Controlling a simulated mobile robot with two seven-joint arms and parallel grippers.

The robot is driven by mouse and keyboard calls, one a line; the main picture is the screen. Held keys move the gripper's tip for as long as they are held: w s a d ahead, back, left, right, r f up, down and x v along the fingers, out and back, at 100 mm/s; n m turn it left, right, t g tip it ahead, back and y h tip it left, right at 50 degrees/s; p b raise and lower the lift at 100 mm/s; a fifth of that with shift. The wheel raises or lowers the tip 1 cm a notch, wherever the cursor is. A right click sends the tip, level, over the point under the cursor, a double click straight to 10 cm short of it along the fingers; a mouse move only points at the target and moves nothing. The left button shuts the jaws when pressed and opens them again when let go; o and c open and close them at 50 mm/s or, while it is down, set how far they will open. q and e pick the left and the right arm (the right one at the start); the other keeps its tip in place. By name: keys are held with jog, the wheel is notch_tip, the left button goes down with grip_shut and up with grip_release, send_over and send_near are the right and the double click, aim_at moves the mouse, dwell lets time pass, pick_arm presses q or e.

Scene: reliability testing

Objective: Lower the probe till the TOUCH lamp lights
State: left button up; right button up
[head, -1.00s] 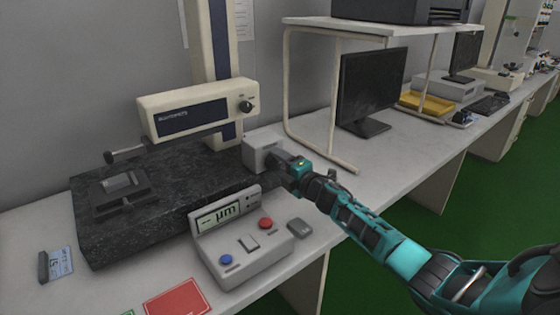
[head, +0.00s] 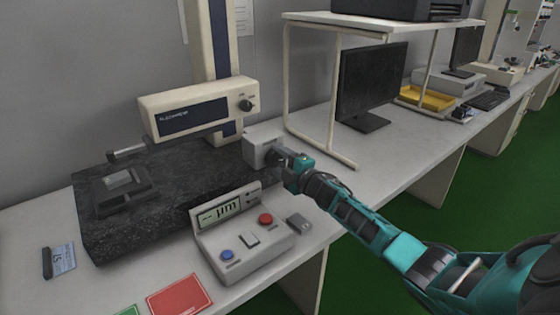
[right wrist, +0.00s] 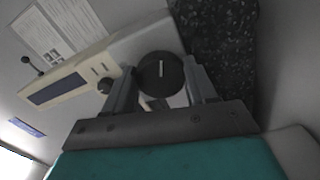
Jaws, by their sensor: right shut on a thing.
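The probe (head: 128,153) sticks out to the left from the cream drive unit (head: 197,107) on the column, above a dark block (head: 122,190) on the granite plate. I cannot tell the gap between tip and block. My right gripper (head: 283,161) is at the grey box (head: 262,144) at the column's foot. In the right wrist view its fingers are shut on a black round knob (right wrist: 160,70) with a white mark. The control box (head: 245,245) has a display reading µm; I cannot make out a lit TOUCH lamp. My left gripper is out of view.
The granite plate (head: 165,214) fills the left of the bench. A small grey object (head: 299,223) lies right of the control box, and a red card (head: 180,295) lies in front. A shelf frame (head: 333,95) and monitor (head: 372,85) stand to the right.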

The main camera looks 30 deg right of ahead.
jog(key=o, duration=1.1)
jog(key=shift+c, duration=0.2)
jog(key=shift+s, duration=0.15)
jog(key=s+d+p, duration=0.1)
jog(key=s, duration=1.1)
jog(key=shift+s+p, duration=0.3)
